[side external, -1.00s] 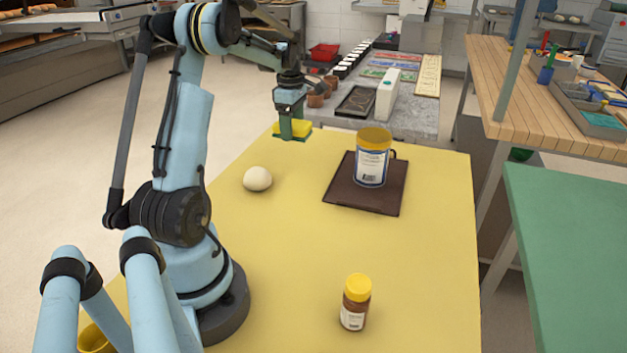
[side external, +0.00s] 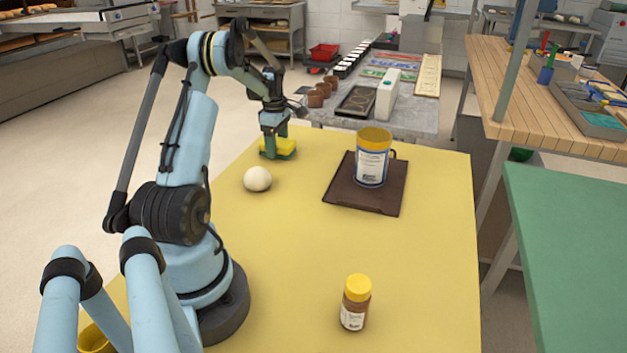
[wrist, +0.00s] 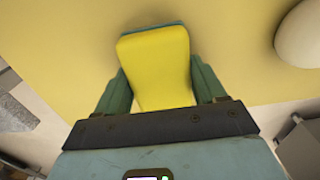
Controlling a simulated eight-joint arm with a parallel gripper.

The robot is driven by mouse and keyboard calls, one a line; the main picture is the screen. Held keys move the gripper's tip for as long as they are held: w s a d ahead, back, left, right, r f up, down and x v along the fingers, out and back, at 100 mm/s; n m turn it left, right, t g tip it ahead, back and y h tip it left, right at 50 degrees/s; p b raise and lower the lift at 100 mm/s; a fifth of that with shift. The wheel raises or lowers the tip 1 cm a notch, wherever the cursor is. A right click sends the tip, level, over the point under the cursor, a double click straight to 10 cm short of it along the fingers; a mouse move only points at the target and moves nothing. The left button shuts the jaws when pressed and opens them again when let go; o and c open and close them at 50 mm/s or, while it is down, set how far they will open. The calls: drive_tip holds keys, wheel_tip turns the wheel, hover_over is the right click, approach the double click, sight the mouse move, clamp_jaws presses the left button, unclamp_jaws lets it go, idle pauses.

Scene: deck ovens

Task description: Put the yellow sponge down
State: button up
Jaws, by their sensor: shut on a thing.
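The yellow sponge (side external: 285,146) has a green underside and is between the fingers of my gripper (side external: 274,145), at the far left part of the yellow table. My gripper is shut on it. In the wrist view the sponge (wrist: 157,65) fills the space between the two green fingers of my gripper (wrist: 162,85), with its teal edge at the top. The sponge is at or very near the table surface; I cannot tell whether it touches.
A white dough ball (side external: 257,179) lies close in front of the sponge; it also shows in the wrist view (wrist: 302,35). A brown tray (side external: 341,190) holds a yellow-lidded can (side external: 372,160). A small yellow-capped jar (side external: 355,303) stands at the front. The table's middle is clear.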

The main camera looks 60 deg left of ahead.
drive_tip(key=shift+f, duration=0.1)
drive_tip(key=o, duration=1)
wheel_tip(320, 180, up, 12)
drive_tip(key=w+d+r+m+t+y, duration=0.1)
drive_tip(key=w+d+r+m, duration=0.15)
drive_tip(key=d, duration=0.35)
drive_tip(key=w+d+r+m, duration=0.2)
drive_tip(key=w+d+m, duration=0.1)
drive_tip(key=d+m, duration=0.15)
drive_tip(key=d+r+m+t, duration=0.1)
drive_tip(key=d+m+t, duration=0.3)
drive_tip(key=d+m, duration=1.3)
drive_tip(key=s+d+f+m, duration=0.1)
drive_tip(key=d, duration=0.4)
drive_tip(key=s+d+f+m+t, duration=0.1)
drive_tip(key=s+d, duration=0.1)
drive_tip(key=d, duration=0.2)
drive_tip(key=s+d+f+m+t+h, duration=0.1)
drive_tip(key=s+d+f, duration=0.1)
drive_tip(key=d, duration=0.3)
drive_tip(key=shift+s+d, duration=0.1)
drive_tip(key=shift+d, duration=0.25)
